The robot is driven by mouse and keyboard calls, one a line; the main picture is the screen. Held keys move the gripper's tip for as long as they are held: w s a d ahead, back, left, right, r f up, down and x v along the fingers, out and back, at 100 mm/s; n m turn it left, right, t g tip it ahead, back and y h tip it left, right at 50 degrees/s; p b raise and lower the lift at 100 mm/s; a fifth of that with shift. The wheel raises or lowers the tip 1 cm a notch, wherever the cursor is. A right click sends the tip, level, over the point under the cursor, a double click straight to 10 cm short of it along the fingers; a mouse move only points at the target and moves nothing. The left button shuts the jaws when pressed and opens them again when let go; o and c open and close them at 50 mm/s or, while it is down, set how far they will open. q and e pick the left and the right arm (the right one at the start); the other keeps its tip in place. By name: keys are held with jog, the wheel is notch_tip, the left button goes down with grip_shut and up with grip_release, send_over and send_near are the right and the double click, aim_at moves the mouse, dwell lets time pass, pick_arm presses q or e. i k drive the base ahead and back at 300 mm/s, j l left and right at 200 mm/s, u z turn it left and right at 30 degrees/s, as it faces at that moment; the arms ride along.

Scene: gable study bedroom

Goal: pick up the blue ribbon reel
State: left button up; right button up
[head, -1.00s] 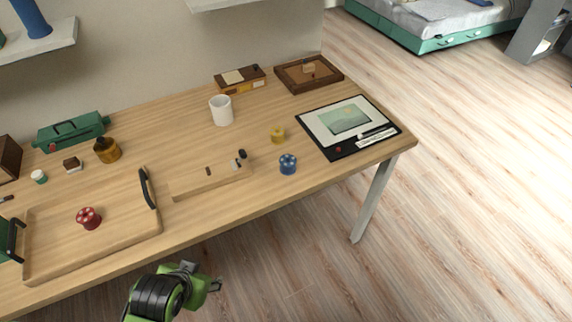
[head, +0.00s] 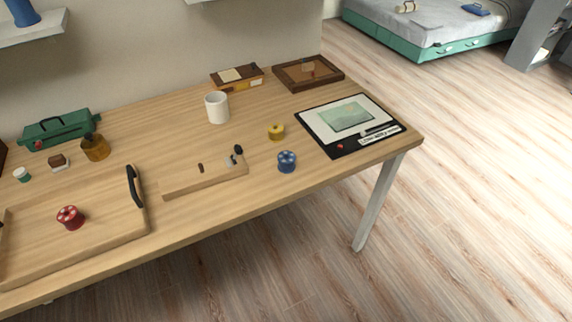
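The blue ribbon reel (head: 287,161) stands on the wooden desk (head: 222,204) near its front edge, in the right half of the desk. A yellow reel (head: 276,132) stands just behind it. A red reel (head: 70,217) sits in the wooden tray (head: 100,247) at the left. Neither of my grippers shows in the head view now. Nothing is touching the blue reel.
A shallow wooden board (head: 205,184) with small dark items lies left of the blue reel. A black mat (head: 343,152) with a picture lies to its right. A white mug (head: 217,107) stands behind. The floor (head: 440,220) in front and right is clear.

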aim_at(286, 158)
jog(key=i+l+u, duration=0.25)
jog(key=l, duration=0.25)
jog(key=i+l+u, duration=0.1)
jog(key=l+u, duration=0.15)
jog(key=l, duration=0.3)
jog(key=i+l+u, duration=0.25)
jog(key=l, duration=0.3)
jog(key=l+u, duration=0.2)
jog(key=l, duration=0.35)
jog(key=k, duration=0.05)
